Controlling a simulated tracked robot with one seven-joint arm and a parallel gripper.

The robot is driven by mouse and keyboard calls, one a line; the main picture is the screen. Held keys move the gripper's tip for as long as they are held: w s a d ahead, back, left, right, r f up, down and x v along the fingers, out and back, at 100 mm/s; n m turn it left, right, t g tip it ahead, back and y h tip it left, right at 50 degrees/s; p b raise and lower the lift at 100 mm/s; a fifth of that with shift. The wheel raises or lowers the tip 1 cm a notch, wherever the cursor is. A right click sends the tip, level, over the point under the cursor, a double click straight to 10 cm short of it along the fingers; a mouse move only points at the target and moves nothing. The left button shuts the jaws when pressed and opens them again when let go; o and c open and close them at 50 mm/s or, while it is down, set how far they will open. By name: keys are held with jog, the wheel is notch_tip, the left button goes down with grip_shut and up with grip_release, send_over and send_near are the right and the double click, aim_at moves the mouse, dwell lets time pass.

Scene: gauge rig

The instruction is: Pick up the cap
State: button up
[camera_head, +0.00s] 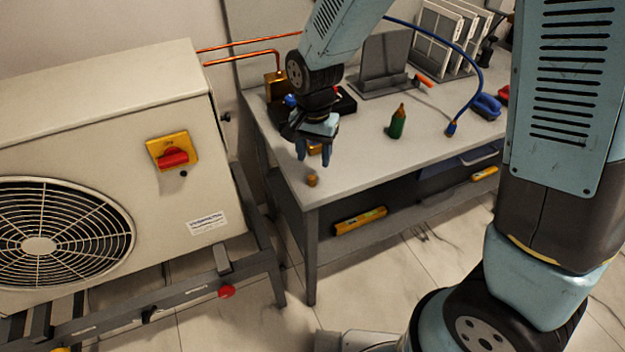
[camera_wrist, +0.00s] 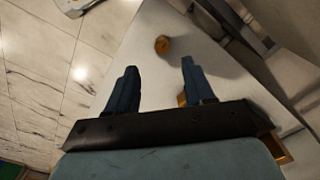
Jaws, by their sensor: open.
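The cap (camera_head: 312,181) is a small brass-coloured cylinder standing on the grey table (camera_head: 350,183) near its front left corner. In the wrist view the cap (camera_wrist: 162,45) lies beyond the fingertips, roughly between the lines of the two fingers. My gripper (camera_head: 314,157) is open and empty above the table, a little behind and above the cap. In the wrist view both blue fingers of my gripper (camera_wrist: 158,66) are spread apart, and neither touches the cap.
A brass fitting (camera_head: 275,87) with copper pipes stands at the table's back left. The outdoor unit (camera_head: 100,130) is at left. The table around the cap is clear.

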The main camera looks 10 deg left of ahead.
aim_at(312, 177)
jog(key=shift+s+a+f, duration=0.1)
jog(key=shift+a+f, duration=0.05)
jog(key=shift+f, duration=1.65)
jog(key=shift+a+f, duration=0.1)
jog(key=shift+f, duration=1.7)
jog(key=shift+c, duration=0.3)
grip_shut()
